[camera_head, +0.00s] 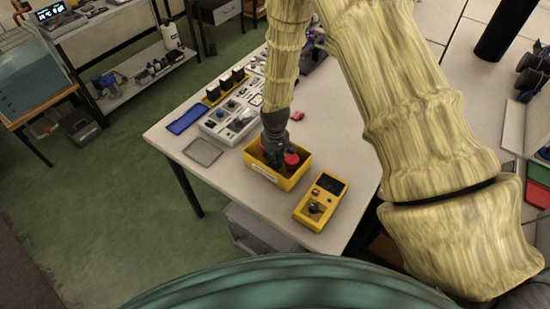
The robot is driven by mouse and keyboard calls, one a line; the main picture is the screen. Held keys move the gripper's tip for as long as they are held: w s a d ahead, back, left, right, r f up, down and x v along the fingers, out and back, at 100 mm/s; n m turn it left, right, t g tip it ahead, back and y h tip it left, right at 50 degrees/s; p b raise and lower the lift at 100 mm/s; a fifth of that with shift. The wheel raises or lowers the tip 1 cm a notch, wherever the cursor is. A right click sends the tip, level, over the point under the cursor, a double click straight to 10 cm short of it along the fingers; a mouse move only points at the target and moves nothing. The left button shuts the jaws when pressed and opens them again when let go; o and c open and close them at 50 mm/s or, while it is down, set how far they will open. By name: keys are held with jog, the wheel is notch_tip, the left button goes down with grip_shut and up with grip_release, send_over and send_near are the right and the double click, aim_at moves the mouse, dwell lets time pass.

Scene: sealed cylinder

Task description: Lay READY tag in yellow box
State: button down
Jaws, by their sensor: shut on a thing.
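The yellow box (288,184) stands open near the front left part of the table, with a pale label on its front wall. My gripper (275,157) reaches down into the box from above and is shut on a small green piece, which seems to be the READY tag. The fingers cover most of it, and its lettering is too small to read. A red round thing (292,160) shows inside the box, just right of the fingers. I cannot tell whether the green piece touches the box floor.
A yellow device (320,200) with a dark screen and knob lies right of the box. A grey mat (203,152), a blue tray (187,116) and a white parts case (229,122) lie left of it. A small red thing (297,116) lies behind.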

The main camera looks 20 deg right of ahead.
jog(key=shift+s+r, duration=0.15)
jog(key=shift+s, duration=0.05)
jog(key=c, duration=1.9)
grip_release()
jog(key=shift+w+f, duration=0.1)
jog(key=shift+f, duration=0.1)
jog(key=shift+r, duration=0.1)
jog(key=shift+r, duration=0.15)
jog(key=shift+r, duration=0.2)
notch_tip(320, 180, up, 12)
jog(key=b, duration=0.4)
jog(key=shift+f, duration=0.25)
